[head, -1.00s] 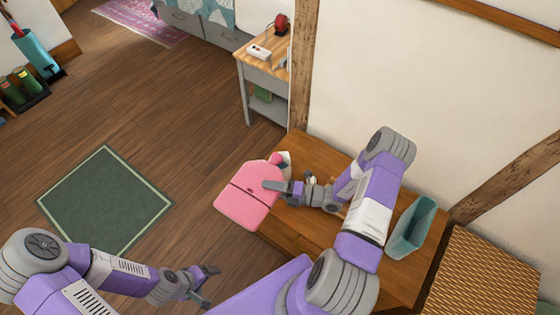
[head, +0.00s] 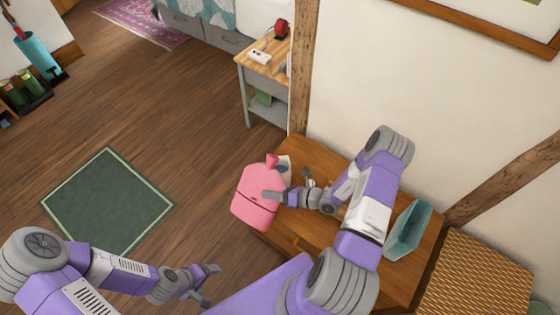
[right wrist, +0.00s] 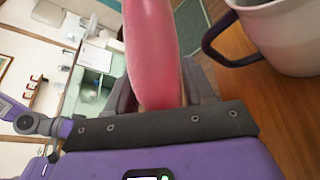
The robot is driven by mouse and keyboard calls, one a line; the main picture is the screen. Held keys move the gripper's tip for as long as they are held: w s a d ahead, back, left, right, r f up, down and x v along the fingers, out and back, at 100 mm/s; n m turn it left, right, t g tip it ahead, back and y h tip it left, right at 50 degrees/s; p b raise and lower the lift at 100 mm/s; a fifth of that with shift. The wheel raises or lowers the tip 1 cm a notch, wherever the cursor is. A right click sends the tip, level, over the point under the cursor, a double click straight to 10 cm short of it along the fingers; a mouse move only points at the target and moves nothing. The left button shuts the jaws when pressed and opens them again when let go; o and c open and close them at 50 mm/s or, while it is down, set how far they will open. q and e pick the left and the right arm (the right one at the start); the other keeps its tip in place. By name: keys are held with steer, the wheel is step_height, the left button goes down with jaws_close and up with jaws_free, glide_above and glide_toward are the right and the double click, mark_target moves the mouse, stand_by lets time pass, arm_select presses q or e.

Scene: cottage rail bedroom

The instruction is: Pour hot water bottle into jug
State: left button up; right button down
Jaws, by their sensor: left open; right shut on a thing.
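The pink hot water bottle (head: 257,200) hangs at the left edge of the wooden table, its neck toward the top of the head view. My right gripper (head: 276,195) is shut on its side. The bottle (right wrist: 150,45) also shows between the fingers in the right wrist view. A white jug (right wrist: 285,35) with a dark blue rim and handle stands on the table beside the gripper. In the head view only a pale part of the jug (head: 286,168) shows behind the bottle. My left gripper (head: 212,283) is open and empty, low over the floor.
A teal open container (head: 408,230) stands on the right of the wooden table (head: 305,152), beyond my right arm. A woven basket-like surface (head: 475,275) is at lower right. A bedside table (head: 268,70) stands farther back. The floor at left is clear around a green mat (head: 108,200).

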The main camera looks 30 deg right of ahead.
steer(key=shift+w+d+f+n+h, duration=0.15)
steer(key=shift+n+h, duration=0.25)
steer(key=shift+n, duration=0.2)
steer(key=shift+f+n+p, duration=0.2)
steer(key=shift+n+p, duration=0.2)
steer(key=shift+r+n+h+p, duration=0.35)
steer(key=shift+n+h+p, duration=0.25)
steer(key=shift+p, duration=0.2)
steer(key=r+n+p, duration=0.1)
steer(key=r+p, duration=0.2)
steer(key=r, duration=0.1)
steer(key=r+h+p, duration=0.1)
steer(key=r+p, duration=0.2)
steer(key=p, duration=0.1)
steer(key=r+n+t+p, duration=0.1)
steer(key=r+p, duration=0.3)
steer(key=shift+w+r+n+h, duration=0.2)
steer(key=shift+r+n+h, duration=0.1)
steer(key=shift+r+p, duration=1)
steer(key=shift+w, duration=0.1)
